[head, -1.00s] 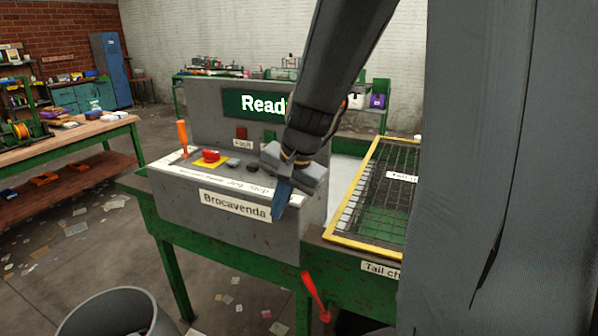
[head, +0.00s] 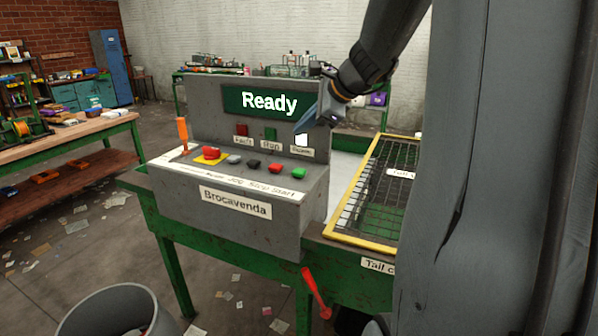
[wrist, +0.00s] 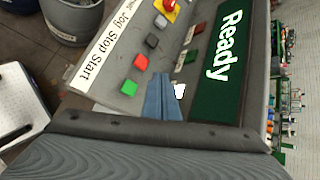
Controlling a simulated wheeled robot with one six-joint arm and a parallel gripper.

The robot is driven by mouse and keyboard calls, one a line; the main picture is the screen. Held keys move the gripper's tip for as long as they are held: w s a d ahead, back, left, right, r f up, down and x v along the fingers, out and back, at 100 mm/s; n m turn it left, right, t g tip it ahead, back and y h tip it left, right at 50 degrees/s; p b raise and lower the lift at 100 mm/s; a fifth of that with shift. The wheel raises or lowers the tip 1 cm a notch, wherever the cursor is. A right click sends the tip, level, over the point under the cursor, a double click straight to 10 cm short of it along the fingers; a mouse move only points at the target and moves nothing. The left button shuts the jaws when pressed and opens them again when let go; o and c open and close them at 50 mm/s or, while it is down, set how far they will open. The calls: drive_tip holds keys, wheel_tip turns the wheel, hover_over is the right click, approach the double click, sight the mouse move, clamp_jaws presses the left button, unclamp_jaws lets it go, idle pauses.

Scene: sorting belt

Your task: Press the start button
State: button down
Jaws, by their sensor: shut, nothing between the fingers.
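The start button is the green one (head: 298,174) at the right end of the panel's button row, above the word "Start". It also shows in the wrist view (wrist: 128,88), to the left of the fingertips. My gripper (head: 302,122) is shut and empty, its blue fingers raised above the right part of the console, apart from the green button. In the wrist view my gripper (wrist: 164,80) points toward the panel beside the red stop button (wrist: 141,62). The grey console (head: 180,205) carries a green screen (head: 238,104) reading "Ready".
A red mushroom button (head: 211,153) on a yellow plate, a grey button (head: 234,159) and a black button (head: 253,163) share the row. An orange handle (head: 182,133) stands at its left. A yellow-framed mesh guard (head: 345,243) lies to the right. A bin (head: 85,310) stands in front.

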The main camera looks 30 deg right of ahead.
sight(303, 172)
drive_tip(key=shift+f+b, duration=3.75)
drive_tip(key=shift+f, duration=0.6)
drive_tip(key=shift+f, duration=0.1)
drive_tip(key=shift+f, duration=0.35)
drive_tip(key=shift+f+b, duration=0.5)
drive_tip(key=shift+b, duration=0.15)
drive_tip(key=shift+r, duration=0.1)
drive_tip(key=shift+r+p, duration=0.85)
drive_tip(key=shift+r, duration=0.1)
wheel_tip(303, 172, up, 5)
drive_tip(key=p, duration=0.4)
